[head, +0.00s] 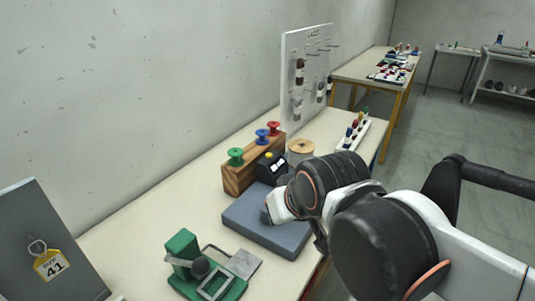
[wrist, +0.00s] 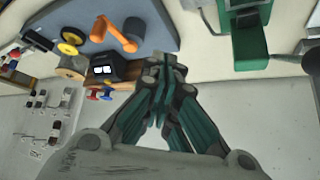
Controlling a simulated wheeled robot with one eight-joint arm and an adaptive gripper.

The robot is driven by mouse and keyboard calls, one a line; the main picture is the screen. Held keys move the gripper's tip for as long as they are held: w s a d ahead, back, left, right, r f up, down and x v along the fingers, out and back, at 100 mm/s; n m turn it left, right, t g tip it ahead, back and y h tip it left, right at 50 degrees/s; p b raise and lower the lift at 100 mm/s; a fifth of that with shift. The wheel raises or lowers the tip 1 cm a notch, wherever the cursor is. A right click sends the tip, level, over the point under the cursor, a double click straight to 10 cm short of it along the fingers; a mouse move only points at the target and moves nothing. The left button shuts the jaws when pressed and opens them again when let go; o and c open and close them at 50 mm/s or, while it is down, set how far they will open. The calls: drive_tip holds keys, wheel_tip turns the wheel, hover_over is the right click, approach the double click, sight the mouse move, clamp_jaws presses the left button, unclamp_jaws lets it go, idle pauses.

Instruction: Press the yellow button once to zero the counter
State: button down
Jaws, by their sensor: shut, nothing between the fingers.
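The counter (head: 271,166) is a small black box with white display windows. It stands on the bench in front of a wooden spool rack, with the yellow button (head: 268,155) on its top. The counter also shows in the wrist view (wrist: 104,68), left of my gripper (wrist: 165,64); I cannot make out the button there. My gripper is shut and empty, its fingers together. In the head view my arm hangs over the grey mat (head: 250,224), nearer the camera than the counter, and hides most of the gripper. I see no contact with the button.
Green, blue and red spools stand on the rack (head: 238,179) behind the counter. A wooden spool (head: 299,150) is to its right. A green fixture (head: 184,246) stands at front left. A pegboard (head: 306,75) rises behind.

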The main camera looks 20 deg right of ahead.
drive_tip(key=w+d+r+m+t+p, duration=0.1)
drive_tip(key=w+d+r+p, duration=0.1)
drive_tip(key=w+r, duration=0.35)
drive_tip(key=w+d+r+m+p, duration=0.1)
drive_tip(key=w+d+r+p, duration=0.1)
drive_tip(key=w, duration=0.6)
drive_tip(key=w+d+r+m+t+p, duration=0.1)
drive_tip(key=w+d+r+p, duration=0.1)
drive_tip(key=w+r, duration=0.35)
drive_tip(key=m+y+p, duration=0.1)
drive_tip(key=m+p, duration=0.3)
drive_tip(key=p, duration=0.1)
hover_over(271, 154)
wheel_tip(271, 154, down, 12)
drive_tip(key=shift+w+d+f, duration=0.1)
drive_tip(key=shift+f, duration=0.05)
drive_tip(key=shift+f+b, duration=2.9)
drive_tip(key=shift+f, duration=1.5)
drive_tip(key=shift+f+b, duration=0.35)
